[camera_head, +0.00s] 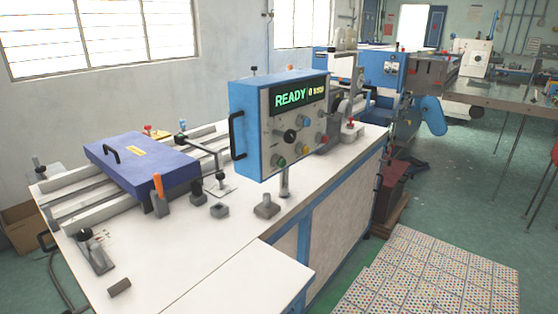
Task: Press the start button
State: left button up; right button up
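A blue control box (248,159) stands on a post on the white machine table. Its grey front panel faces right and toward me. A lit display (299,95) at the top reads "READY" in green, with smaller yellow characters beginning with 0. Below it are a black knob (290,136), a green button (281,162) at the lower left, a yellow button (306,149) and red buttons (323,139) at the right. The button labels are too small to read, so I cannot tell which is marked start. Neither gripper is in view.
A black handle (236,136) sticks out from the box's left side. A purple plate (143,157) on rails lies left of it. Small clamps (219,210) stand in front. The white table's (165,262) near part is mostly clear.

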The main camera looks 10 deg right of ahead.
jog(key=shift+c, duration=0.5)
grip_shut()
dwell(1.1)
